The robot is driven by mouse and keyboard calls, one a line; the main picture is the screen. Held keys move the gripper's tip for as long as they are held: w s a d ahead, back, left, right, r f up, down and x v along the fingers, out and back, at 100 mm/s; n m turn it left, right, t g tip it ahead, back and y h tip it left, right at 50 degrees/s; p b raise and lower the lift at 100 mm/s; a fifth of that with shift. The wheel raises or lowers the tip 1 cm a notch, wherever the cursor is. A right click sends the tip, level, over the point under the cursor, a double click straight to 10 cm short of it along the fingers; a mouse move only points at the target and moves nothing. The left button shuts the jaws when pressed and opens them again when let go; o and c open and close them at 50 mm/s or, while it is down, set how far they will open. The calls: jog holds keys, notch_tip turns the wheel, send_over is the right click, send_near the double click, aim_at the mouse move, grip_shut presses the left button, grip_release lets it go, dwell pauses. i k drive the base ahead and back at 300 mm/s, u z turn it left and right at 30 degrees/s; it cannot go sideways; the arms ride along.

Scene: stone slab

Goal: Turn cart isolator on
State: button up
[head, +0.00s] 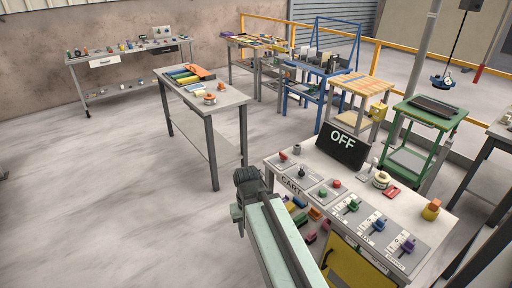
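A workbench (272,166) stands at the lower right with a row of small control panels on top. The word CART (291,185) is lettered at its left front, beside a grey plate with a dark knob (302,172). The knob's setting is too small to read. A black display (343,146) at the back of the bench reads OFF. My arm rises from the bottom edge to a dark joint left of the bench, apart from the CART plate. I cannot make out my gripper's fingers anywhere in this view.
The bench also carries a red knob (283,156), a red button (337,183), and green (352,206), blue (379,224) and purple (408,244) handles. Colored blocks (315,213) lie below its front edge. Another table (228,98) stands behind; open floor lies left.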

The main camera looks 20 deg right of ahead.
aim_at(283, 157)
jog(key=u, duration=0.55)
jog(key=i, duration=1.45)
jog(key=z, duration=0.4)
